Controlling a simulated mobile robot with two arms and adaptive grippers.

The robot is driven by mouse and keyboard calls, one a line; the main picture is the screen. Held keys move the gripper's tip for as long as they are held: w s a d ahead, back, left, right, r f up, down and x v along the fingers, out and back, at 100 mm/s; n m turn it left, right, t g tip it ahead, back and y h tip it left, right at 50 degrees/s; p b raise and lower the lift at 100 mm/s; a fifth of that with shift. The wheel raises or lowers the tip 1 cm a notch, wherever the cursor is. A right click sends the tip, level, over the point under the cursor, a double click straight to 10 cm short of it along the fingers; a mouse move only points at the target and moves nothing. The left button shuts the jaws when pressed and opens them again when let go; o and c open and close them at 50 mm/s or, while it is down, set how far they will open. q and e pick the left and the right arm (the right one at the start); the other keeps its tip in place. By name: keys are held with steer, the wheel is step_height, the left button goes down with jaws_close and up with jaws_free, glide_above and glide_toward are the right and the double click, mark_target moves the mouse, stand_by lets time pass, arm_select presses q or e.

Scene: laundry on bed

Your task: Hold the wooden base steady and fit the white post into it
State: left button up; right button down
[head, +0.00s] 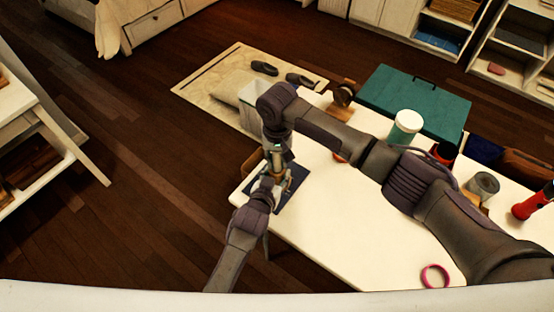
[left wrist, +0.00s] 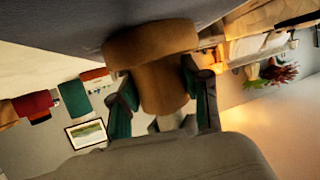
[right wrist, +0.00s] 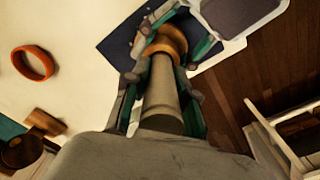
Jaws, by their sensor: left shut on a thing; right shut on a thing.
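The wooden base (left wrist: 150,42) is a round brown disc with a narrower stem, at the dark mat (head: 297,192) on the table's near left corner. My left gripper (left wrist: 163,92) is shut on the stem; it also shows in the head view (head: 272,182). The pale post (right wrist: 160,95) is between the fingers of my right gripper (right wrist: 163,100), which is shut on it above the base. In the right wrist view the post's far end meets the base's round top (right wrist: 172,38). I cannot tell how deep it sits. In the head view the grippers largely hide both parts.
The white table (head: 340,225) has clear room in its middle front. A teal case (head: 415,100) is behind.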

steer(key=shift+f, duration=0.25)
steer(key=shift+f, duration=0.1)
steer(key=c, duration=0.9)
jaws_free()
steer(key=shift+c, duration=0.2)
step_height(320, 180, up, 12)
steer(key=shift+r, duration=0.15)
